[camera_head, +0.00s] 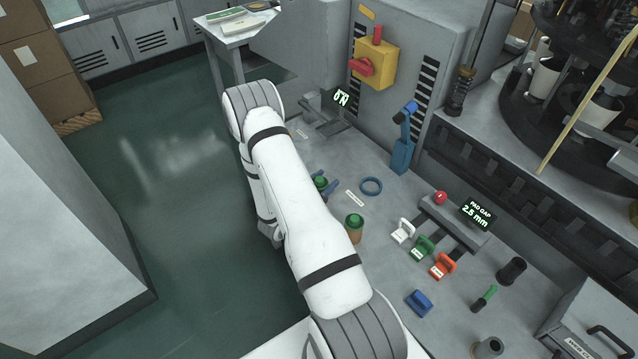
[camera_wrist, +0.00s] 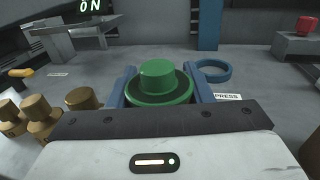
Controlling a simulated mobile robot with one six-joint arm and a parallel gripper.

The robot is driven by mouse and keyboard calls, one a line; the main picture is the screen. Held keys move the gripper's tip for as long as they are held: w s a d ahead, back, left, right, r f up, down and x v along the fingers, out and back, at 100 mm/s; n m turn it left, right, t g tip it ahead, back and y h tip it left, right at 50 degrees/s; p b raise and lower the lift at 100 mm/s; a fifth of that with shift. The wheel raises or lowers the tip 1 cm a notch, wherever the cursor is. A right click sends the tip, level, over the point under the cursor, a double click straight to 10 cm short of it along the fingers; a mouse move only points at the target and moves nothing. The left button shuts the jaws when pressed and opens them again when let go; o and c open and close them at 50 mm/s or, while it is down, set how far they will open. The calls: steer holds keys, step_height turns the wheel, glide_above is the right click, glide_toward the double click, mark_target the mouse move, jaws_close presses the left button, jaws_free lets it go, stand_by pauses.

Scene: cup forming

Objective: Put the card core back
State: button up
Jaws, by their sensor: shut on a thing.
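My gripper (camera_wrist: 159,88) has blue fingers and is shut on a green-topped piece (camera_wrist: 157,77) with a round knob and wide rim. In the head view my gripper (camera_head: 325,189) and the same green top (camera_head: 320,182) show beside my arm. Its lower body is hidden, so I cannot tell whether it is the card core or whether it touches the bench. A similar brown cylinder with a green top (camera_head: 354,228) stands upright on the bench, nearer the head camera. Several tan knobbed pieces (camera_wrist: 81,98) stand left of my gripper in the wrist view.
A blue ring (camera_head: 371,186) and a PRESS label (camera_head: 355,199) lie right of my gripper. Beyond are a blue post (camera_head: 401,153) and the ON display (camera_head: 341,99). White, green and orange tabs (camera_head: 443,266) stand by the PAD GAP display (camera_head: 476,213), reading 2.5 mm.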

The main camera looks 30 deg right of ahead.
steer(key=shift+f, duration=0.2)
steer(key=o, duration=1)
steer(key=shift+r, duration=0.1)
steer(key=shift+r, duration=0.1)
